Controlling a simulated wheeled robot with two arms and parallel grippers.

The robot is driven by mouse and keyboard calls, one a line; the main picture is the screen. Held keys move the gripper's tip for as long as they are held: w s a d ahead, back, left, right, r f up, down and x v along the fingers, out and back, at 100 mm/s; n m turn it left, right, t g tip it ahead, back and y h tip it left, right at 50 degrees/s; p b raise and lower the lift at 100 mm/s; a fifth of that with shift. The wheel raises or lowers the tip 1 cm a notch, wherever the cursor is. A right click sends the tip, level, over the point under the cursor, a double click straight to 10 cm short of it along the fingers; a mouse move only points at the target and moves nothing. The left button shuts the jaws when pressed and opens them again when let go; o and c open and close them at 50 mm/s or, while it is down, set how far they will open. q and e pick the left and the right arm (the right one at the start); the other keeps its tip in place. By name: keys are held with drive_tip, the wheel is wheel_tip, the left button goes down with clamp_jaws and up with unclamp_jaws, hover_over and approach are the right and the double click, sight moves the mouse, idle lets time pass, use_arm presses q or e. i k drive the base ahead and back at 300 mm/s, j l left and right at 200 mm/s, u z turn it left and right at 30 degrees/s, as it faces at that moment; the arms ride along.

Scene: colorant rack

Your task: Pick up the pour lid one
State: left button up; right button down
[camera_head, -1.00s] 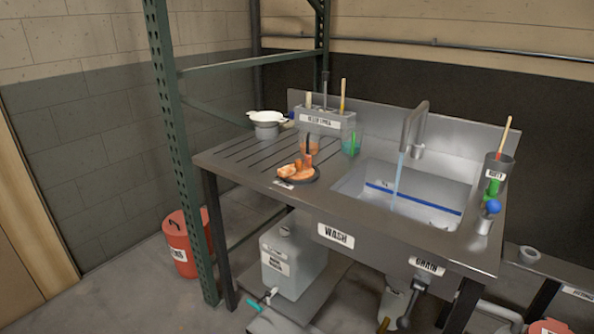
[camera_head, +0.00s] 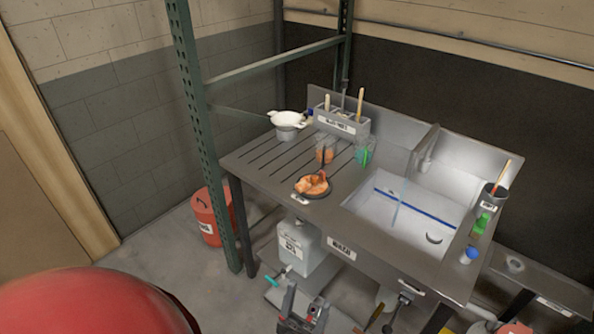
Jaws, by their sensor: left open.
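A white round piece with small side lips (camera_head: 287,118), which looks like the pour lid, sits on top of a grey can (camera_head: 286,133) at the back left of the drainboard. No readable mark on it shows which lid it is. My left gripper (camera_head: 303,309) is at the bottom edge of the head view, partly cut off. Its dark fingers are apart, and I see nothing held between them. In the picture it is well below the lid, in front of the sink bench. My right gripper is not in view.
The sink basin (camera_head: 400,218) is to the right. A green rack post (camera_head: 203,130) stands at the bench's left end.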

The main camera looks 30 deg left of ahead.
sight(313, 184)
drive_tip(key=i+u, duration=0.15)
drive_tip(key=u, duration=0.25)
drive_tip(key=i+u, duration=0.2)
drive_tip(key=u, duration=0.2)
drive_tip(key=i+l+u, duration=0.1)
drive_tip(key=u, duration=0.3)
